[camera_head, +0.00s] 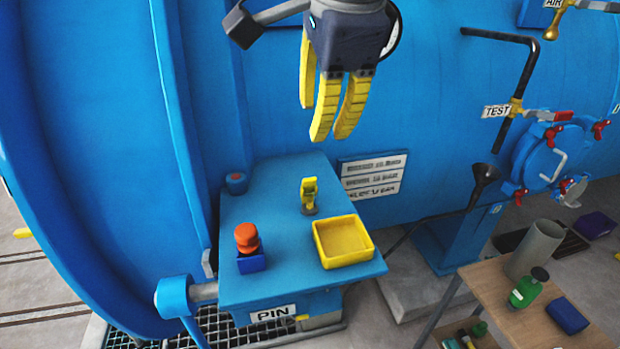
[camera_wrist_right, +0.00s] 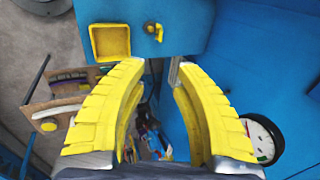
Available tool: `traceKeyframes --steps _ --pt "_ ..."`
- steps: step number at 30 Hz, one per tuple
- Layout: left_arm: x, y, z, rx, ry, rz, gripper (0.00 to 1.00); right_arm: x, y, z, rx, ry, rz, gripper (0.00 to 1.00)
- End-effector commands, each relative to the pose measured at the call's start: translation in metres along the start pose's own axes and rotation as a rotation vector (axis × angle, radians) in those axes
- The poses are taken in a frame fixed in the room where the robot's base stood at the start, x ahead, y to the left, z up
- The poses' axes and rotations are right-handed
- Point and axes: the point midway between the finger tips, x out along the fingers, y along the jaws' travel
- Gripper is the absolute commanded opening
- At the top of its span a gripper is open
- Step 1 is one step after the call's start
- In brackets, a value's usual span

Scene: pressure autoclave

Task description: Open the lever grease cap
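A yellow lever-type cap (camera_head: 309,192) on a small grey base, which looks like the lever grease cap, stands on the blue table (camera_head: 285,235). Its yellow lever points upward; I cannot tell whether it is latched. It also shows at the top of the right wrist view (camera_wrist_right: 152,30). My right gripper (camera_head: 331,137) hangs above and behind the table with its yellow fingers pointing down. It is apart from the cap. The right wrist view shows its two fingers (camera_wrist_right: 155,68) spread open with nothing between them. My left gripper is in neither view.
A yellow tray (camera_head: 343,241) sits beside the cap. The large blue vessel wall (camera_head: 450,120) rises behind. A wooden bench (camera_head: 500,300) with bottles stands right.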

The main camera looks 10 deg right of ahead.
Motion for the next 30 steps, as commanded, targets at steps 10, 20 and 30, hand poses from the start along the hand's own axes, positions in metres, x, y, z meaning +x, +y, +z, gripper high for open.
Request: traceKeyframes --steps 10,20,30 --pt "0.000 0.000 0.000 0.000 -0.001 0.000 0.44 0.045 0.000 0.001 -0.004 -0.002 0.002 0.29" --pt "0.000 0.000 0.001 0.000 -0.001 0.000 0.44 0.105 0.000 0.001 -0.003 -0.001 0.002 0.29" --pt "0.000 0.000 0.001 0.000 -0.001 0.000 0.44 0.154 -0.001 0.001 -0.002 -0.002 0.000 0.29"
